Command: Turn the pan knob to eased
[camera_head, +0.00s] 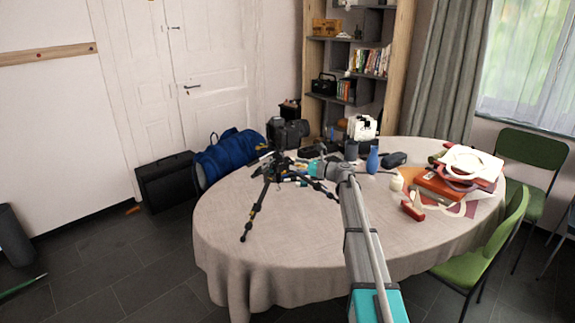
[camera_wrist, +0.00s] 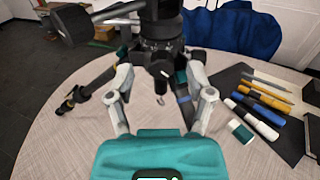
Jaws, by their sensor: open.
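A black tripod stands on the round table, with a dark camera (camera_head: 288,133) on top and its legs (camera_head: 252,218) spread. In the wrist view the tripod's black head and collar (camera_wrist: 160,42) fill the upper middle. I cannot pick out the pan knob for certain, nor read its setting. My gripper (camera_wrist: 160,72) is open, its two grey fingers on either side of the tripod below the head. No gap or contact with the tripod can be made out. In the head view my gripper (camera_head: 318,168) is at the tripod's right, partly hidden by my arm.
The cloth-covered table (camera_head: 225,225) has clear room at front left. A dark mat with pens and markers (camera_wrist: 258,118) lies right of the tripod in the wrist view. A blue vase (camera_head: 372,160) and a stack of red and white items (camera_head: 440,183) stand farther right.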

